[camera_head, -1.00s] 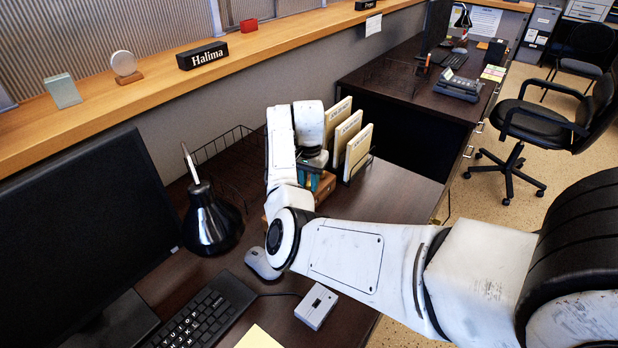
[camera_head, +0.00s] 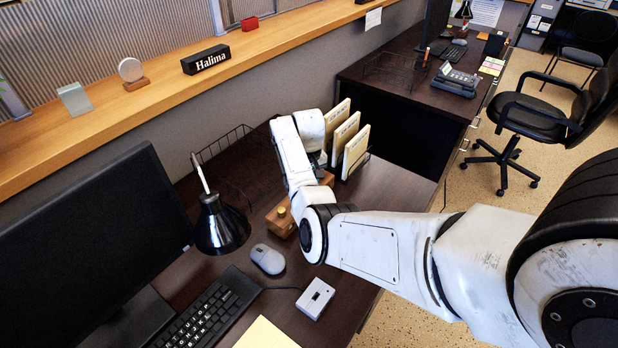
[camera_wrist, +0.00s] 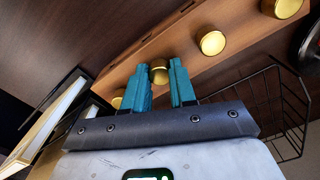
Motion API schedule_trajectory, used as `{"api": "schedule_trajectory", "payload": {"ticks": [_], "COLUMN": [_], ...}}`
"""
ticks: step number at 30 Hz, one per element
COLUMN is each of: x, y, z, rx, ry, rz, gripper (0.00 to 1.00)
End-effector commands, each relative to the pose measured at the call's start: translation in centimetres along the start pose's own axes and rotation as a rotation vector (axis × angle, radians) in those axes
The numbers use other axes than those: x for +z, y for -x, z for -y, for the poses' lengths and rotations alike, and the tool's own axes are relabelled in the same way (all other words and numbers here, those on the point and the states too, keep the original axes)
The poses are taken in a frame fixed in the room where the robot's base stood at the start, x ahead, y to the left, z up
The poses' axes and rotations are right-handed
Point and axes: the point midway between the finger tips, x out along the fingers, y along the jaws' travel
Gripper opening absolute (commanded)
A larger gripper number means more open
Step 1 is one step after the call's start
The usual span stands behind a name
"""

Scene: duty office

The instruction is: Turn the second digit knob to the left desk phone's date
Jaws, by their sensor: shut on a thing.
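A wooden block (camera_head: 283,219) with a row of brass knobs stands on the near desk, partly hidden by my arm in the head view. One end knob (camera_head: 281,211) shows there. In the wrist view the block (camera_wrist: 240,50) runs diagonally. My gripper (camera_wrist: 160,78) has its teal fingers on either side of a brass knob (camera_wrist: 158,72), shut on it. Two knobs, the nearer one (camera_wrist: 212,42) and one at the top edge, lie to its right; another (camera_wrist: 118,98) is at its left. A desk phone (camera_head: 455,80) sits on the far desk; its date is unreadable.
A wire file rack (camera_head: 355,150) with cream folders stands just beyond the block. A wire basket (camera_head: 245,165), black lamp (camera_head: 220,225), mouse (camera_head: 267,259), keyboard (camera_head: 208,315) and small grey box (camera_head: 315,299) surround the near side. The desk right of the rack is clear.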

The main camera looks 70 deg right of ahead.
Motion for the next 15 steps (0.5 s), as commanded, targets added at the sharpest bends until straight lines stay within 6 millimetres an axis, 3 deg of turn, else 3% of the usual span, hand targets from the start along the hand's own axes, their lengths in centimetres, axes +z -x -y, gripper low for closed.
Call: {"api": "schedule_trajectory", "payload": {"ticks": [15], "x": [-0.09], "y": [0.14], "z": [0.00], "rx": [0.001], "ry": [0.215], "rz": [-0.003], "gripper": [0.00]}}
